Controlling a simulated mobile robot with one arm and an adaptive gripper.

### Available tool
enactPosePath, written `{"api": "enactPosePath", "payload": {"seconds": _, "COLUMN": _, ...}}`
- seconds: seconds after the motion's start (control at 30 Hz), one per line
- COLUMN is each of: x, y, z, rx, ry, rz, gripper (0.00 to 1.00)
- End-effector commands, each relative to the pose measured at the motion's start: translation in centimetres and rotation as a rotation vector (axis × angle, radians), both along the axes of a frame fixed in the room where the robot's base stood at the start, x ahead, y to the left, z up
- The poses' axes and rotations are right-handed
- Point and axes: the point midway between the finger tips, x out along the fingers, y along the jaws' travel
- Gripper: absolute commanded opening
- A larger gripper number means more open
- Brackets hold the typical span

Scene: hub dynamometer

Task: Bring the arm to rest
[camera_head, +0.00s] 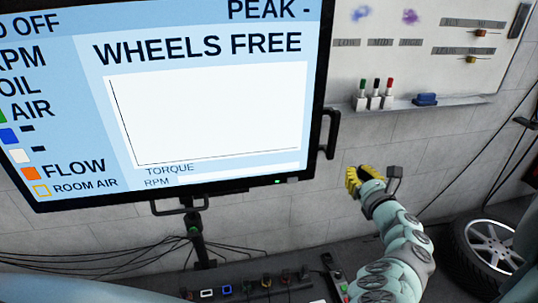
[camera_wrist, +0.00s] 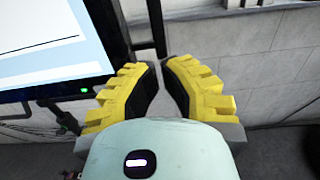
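My gripper (camera_head: 352,181) has yellow fingers and is held up in front of the grey wall, to the right of the monitor's lower corner in the head view. My pale green arm reaches up to it from the lower right. In the wrist view my gripper (camera_wrist: 163,80) shows two yellow fingers with dark pads. The fingertips are apart, with a narrow gap between them and nothing held in it. The monitor's black handle shows behind the gap.
A large monitor (camera_head: 205,110) reading WHEELS FREE fills the upper left. A whiteboard (camera_head: 430,75) with a marker shelf (camera_head: 440,103) hangs on the wall at right. A wheel (camera_head: 490,245) stands at lower right. Cables and a power strip (camera_head: 250,290) lie below the monitor.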

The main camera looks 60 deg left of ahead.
Motion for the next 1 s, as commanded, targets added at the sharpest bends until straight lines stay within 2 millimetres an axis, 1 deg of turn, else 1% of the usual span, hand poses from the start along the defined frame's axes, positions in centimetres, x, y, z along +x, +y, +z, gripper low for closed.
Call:
{"api": "enactPosePath", "payload": {"seconds": 0.07, "x": -0.4, "y": -0.4, "z": -0.1, "rx": 0.001, "ry": 0.002, "rz": 0.004, "gripper": 0.0}}
{"api": "enactPosePath", "payload": {"seconds": 0.2, "x": -0.6, "y": -0.9, "z": -0.1, "rx": -0.001, "ry": 0.002, "rz": 0.002, "gripper": 0.0}}
{"api": "enactPosePath", "payload": {"seconds": 0.47, "x": -0.6, "y": -1.1, "z": -0.1, "rx": -0.005, "ry": 0.001, "rz": 0.002, "gripper": 0.0}}
{"api": "enactPosePath", "payload": {"seconds": 0.57, "x": -0.1, "y": -1.7, "z": -1.2, "rx": -0.053, "ry": -0.01, "rz": -0.033, "gripper": 0.0}}
{"api": "enactPosePath", "payload": {"seconds": 0.63, "x": 0.9, "y": -3.0, "z": -3.1, "rx": -0.137, "ry": -0.03, "rz": -0.101, "gripper": 0.0}}
{"api": "enactPosePath", "payload": {"seconds": 0.67, "x": 1.4, "y": -3.9, "z": -4.2, "rx": -0.189, "ry": -0.043, "rz": -0.137, "gripper": 0.0}}
{"api": "enactPosePath", "payload": {"seconds": 0.7, "x": 2.2, "y": -5.3, "z": -5.7, "rx": -0.27, "ry": -0.067, "rz": -0.194, "gripper": 0.0}}
{"api": "enactPosePath", "payload": {"seconds": 0.77, "x": 3.5, "y": -8.1, "z": -8.1, "rx": -0.414, "ry": -0.113, "rz": -0.291, "gripper": 0.0}}
{"api": "enactPosePath", "payload": {"seconds": 0.8, "x": 4.4, "y": -10.3, "z": -9.5, "rx": -0.521, "ry": -0.15, "rz": -0.356, "gripper": 0.0}}
{"api": "enactPosePath", "payload": {"seconds": 0.83, "x": 4.9, "y": -12.1, "z": -10.3, "rx": -0.602, "ry": -0.181, "rz": -0.404, "gripper": 0.0}}
{"api": "enactPosePath", "payload": {"seconds": 0.87, "x": 5.5, "y": -14.0, "z": -11.0, "rx": -0.685, "ry": -0.213, "rz": -0.452, "gripper": 0.0}}
{"api": "enactPosePath", "payload": {"seconds": 0.9, "x": 6.1, "y": -16.5, "z": -11.7, "rx": -0.794, "ry": -0.258, "rz": -0.512, "gripper": 0.0}}
{"api": "enactPosePath", "payload": {"seconds": 0.97, "x": 6.8, "y": -20.3, "z": -12.2, "rx": -0.958, "ry": -0.332, "rz": -0.598, "gripper": 0.0}}
{"api": "enactPosePath", "payload": {"seconds": 1.0, "x": 7.2, "y": -22.9, "z": -12.1, "rx": -1.069, "ry": -0.383, "rz": -0.653, "gripper": 0.0}}
